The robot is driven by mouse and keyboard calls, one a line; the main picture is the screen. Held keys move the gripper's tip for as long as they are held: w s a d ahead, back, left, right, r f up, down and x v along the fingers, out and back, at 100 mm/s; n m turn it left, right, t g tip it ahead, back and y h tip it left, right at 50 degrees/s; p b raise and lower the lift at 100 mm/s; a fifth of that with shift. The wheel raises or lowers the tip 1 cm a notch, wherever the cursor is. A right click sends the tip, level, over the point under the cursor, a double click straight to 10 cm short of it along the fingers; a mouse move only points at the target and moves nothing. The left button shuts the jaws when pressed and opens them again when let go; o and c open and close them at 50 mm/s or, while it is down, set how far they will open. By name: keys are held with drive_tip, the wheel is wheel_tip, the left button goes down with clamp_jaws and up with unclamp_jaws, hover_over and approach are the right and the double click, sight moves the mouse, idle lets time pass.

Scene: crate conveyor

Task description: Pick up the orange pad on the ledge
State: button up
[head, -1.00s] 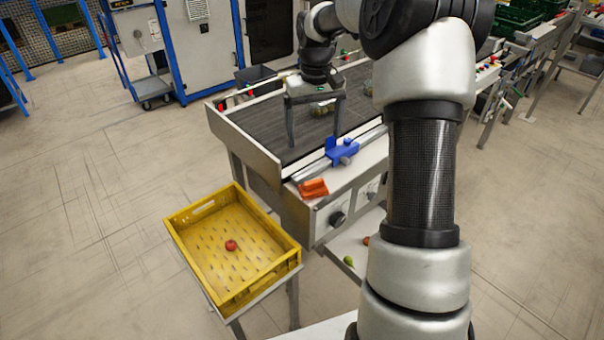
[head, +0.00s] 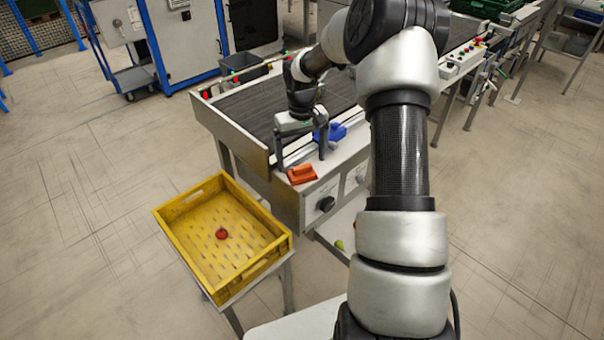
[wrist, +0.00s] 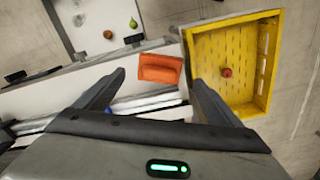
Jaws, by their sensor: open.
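The orange pad (head: 302,174) lies on the white ledge (head: 325,181) at the near end of the conveyor. It also shows in the wrist view (wrist: 160,68), ahead of and between my two fingers. My gripper (head: 301,166) is open and empty, just behind the pad in the head view, with its fingers apart over the conveyor's edge. In the wrist view my gripper (wrist: 157,82) has one finger on each side, and the pad appears just beyond the fingertips. I cannot tell the exact height above the ledge.
A blue clamp-like block (head: 330,132) sits on the conveyor rail close to my gripper. A yellow crate (head: 262,274) with a red fruit (head: 221,233) stands in front on the left. A lower shelf (wrist: 85,22) holds a green fruit (wrist: 135,38).

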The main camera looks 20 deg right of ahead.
sight(302, 166)
wheel_tip(302, 166, down, 4)
drive_tip(key=shift+s+f, duration=0.1)
drive_tip(key=shift+f, duration=0.05)
drive_tip(key=c, duration=1.2)
drive_tip(key=shift+r, duration=5.05)
drive_tip(key=shift+c, duration=0.2)
